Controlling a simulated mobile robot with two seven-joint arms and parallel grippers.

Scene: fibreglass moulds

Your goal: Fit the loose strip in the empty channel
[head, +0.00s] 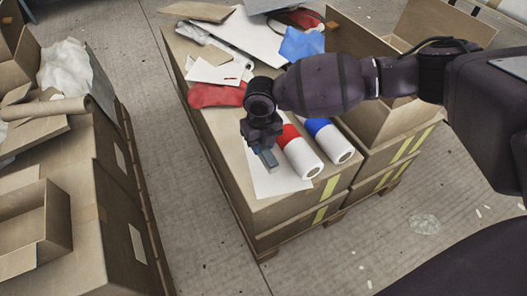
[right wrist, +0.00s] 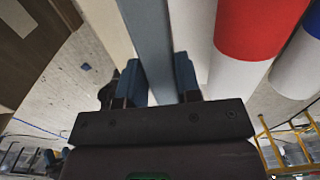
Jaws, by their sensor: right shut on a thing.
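My right gripper (head: 264,149) is above the near part of a cardboard-box stack, pointing down. It is shut on a grey-blue strip (head: 268,160), which shows just below the fingers. In the right wrist view the strip (right wrist: 150,40) runs up between the two dark blue fingers (right wrist: 158,82) and out of the top of the picture. Its far end is hidden there. A white sheet (head: 272,184) lies under the gripper. I cannot make out an empty channel in either view. My left gripper is not in view.
A red-and-white roll (head: 304,160) and a blue-and-white roll (head: 335,147) lie close to the right of the gripper. A red cloth (head: 215,96), papers and a blue sheet (head: 302,44) cover the back. Open cardboard boxes (head: 40,215) stand at left, across an aisle.

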